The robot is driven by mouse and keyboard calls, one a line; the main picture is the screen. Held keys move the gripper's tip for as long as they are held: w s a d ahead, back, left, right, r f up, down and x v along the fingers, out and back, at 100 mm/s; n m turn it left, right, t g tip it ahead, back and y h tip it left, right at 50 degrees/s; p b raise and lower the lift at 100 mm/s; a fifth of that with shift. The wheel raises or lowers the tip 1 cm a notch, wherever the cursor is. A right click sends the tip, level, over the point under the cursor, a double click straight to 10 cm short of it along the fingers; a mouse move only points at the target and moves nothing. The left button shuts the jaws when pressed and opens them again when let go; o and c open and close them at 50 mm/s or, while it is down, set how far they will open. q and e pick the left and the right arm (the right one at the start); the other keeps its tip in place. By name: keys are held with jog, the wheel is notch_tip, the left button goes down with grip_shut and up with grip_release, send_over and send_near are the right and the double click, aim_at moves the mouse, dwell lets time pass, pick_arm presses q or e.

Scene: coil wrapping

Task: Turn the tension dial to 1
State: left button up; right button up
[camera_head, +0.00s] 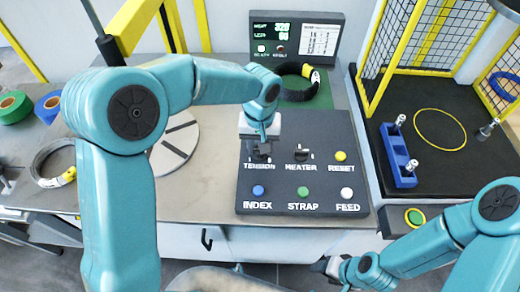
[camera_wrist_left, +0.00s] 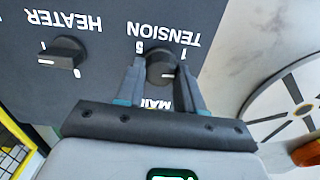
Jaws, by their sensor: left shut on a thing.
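In the left wrist view the label is upside down, with a 5 and a 1 beside the dial. A short pale mark shows on the dial's lower right, close to a finger; its exact setting is hard to read. My left gripper (camera_wrist_left: 160,88) has a finger on either side of the dial and is shut on it. In the head view my left gripper (camera_head: 261,148) hides most of the dial. My right gripper (camera_head: 328,267) is low and away from the panel.
The heater dial (camera_head: 300,155) sits beside the tension dial. Yellow, blue, green and white buttons fill the rest of the panel. A display (camera_head: 295,38) and a black coil (camera_head: 298,82) stand behind. A blue holder (camera_head: 398,155) and a mesh cage are at right.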

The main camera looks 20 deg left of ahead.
pick_arm(q)
jog(key=n+b, duration=0.2)
jog(key=n, duration=0.2)
jog(key=shift+n, duration=0.3)
dwell(0.3)
jog(key=o, duration=1)
notch_tip(320, 180, up, 16)
jog(key=shift+r+p, duration=0.25)
jog(key=shift+p, duration=0.2)
